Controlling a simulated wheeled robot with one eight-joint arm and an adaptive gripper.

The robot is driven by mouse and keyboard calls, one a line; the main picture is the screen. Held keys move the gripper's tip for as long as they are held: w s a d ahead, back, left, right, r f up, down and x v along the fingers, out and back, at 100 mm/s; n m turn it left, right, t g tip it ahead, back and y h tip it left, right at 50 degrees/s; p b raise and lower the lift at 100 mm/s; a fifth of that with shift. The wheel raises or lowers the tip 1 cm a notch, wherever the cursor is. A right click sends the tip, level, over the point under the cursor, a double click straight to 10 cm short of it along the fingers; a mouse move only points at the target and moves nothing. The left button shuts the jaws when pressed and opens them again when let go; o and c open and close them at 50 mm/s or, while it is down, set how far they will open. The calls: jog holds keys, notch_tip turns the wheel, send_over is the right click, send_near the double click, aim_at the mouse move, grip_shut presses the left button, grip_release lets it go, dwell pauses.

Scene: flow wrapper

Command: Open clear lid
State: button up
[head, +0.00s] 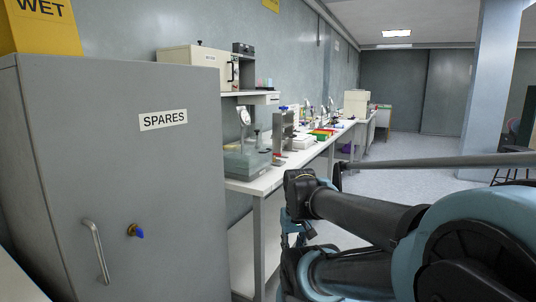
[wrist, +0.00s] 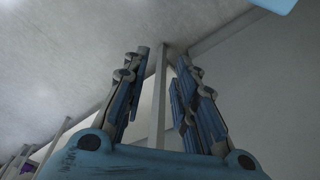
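I cannot make out a clear lid in either view. My gripper (wrist: 160,85) is open and empty in the wrist view, with its two blue-and-grey fingers apart. Behind the fingers are a pale upright post (wrist: 158,95), a grey surface and a speckled floor. In the head view my arm reaches in from the right, and its far end is beside the front of the white bench (head: 262,182). The fingers are hard to tell apart there.
A grey-green device (head: 247,164) stands on the bench's near end. Several small items line the bench further back. Open floor (head: 410,150) lies to the right.

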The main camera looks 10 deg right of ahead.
jog(key=w+a+r+m+t+y, duration=0.25)
jog(key=w+r+m+y, duration=0.35)
jog(key=w+r, duration=1)
jog(key=w+d+r+m+t+y, duration=0.1)
jog(key=w+d+r+t+y, duration=0.2)
jog(key=w+d, duration=0.55)
jog(key=w+d+r+t+y, duration=0.2)
jog(key=w+d+r+y, duration=0.25)
jog(key=w+d, duration=0.35)
jog(key=shift+g+h, duration=0.25)
jog(key=shift+h, duration=0.2)
jog(key=x, duration=1.9)
jog(key=shift+w+r, duration=0.15)
jog(key=shift+r, duration=0.1)
jog(key=shift+c, duration=0.2)
grip_shut()
